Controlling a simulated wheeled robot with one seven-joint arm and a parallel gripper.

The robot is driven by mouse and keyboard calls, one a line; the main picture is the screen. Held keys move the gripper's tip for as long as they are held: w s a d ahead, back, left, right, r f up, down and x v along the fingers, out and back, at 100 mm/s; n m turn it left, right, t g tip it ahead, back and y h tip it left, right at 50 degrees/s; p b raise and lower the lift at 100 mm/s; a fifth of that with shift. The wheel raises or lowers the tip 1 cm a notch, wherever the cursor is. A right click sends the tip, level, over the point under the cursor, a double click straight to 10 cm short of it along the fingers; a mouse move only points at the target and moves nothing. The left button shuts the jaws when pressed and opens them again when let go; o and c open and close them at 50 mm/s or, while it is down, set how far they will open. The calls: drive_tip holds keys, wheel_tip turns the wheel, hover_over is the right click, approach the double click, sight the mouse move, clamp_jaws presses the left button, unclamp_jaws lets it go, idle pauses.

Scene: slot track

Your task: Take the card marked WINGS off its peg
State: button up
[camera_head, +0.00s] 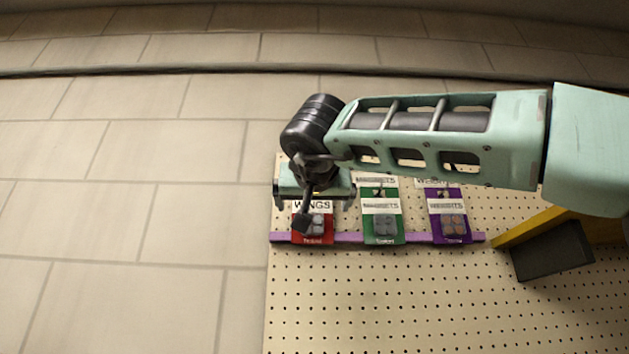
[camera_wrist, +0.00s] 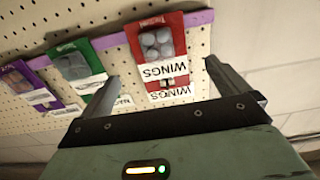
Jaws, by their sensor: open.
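The red card marked WINGS (camera_head: 323,224) hangs on the pegboard at the left end of a purple strip, partly hidden by my wrist in the head view. In the wrist view the WINGS card (camera_wrist: 158,44) appears upside down, with a second WINGS label (camera_wrist: 168,90) next to it. My gripper (camera_wrist: 160,80) is open and empty, with one finger on each side of the WINGS labels. I cannot tell how far the fingertips are from the card in depth. In the head view my gripper (camera_head: 313,200) is over the top of the red card.
Green MAGNETS cards (camera_head: 383,226) and purple WEIGHTS cards (camera_head: 449,226) hang to the right along the purple strip (camera_head: 345,238). The pegboard (camera_head: 400,300) is bare below. A yellow bar (camera_head: 525,230) with a dark block (camera_head: 552,257) is at the right.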

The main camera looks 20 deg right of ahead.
sight(313, 212)
drive_tip(key=p+x, duration=0.2)
drive_tip(key=x, duration=0.5)
drive_tip(key=shift+c, duration=0.3)
drive_tip(key=shift+s, duration=0.1)
drive_tip(key=c, duration=0.9)
drive_tip(key=shift+o, duration=1.3)
drive_tip(key=shift+c, duration=0.8)
drive_tip(key=shift+r+p, duration=0.4)
drive_tip(key=shift+p, duration=0.3)
drive_tip(key=shift+r+p+v, duration=0.1)
drive_tip(key=shift+p+v, duration=0.15)
drive_tip(key=shift+v, duration=1.25)
drive_tip(key=shift+r+p+v, duration=0.15)
drive_tip(key=shift+p+v, duration=0.1)
drive_tip(key=shift+v, duration=1.25)
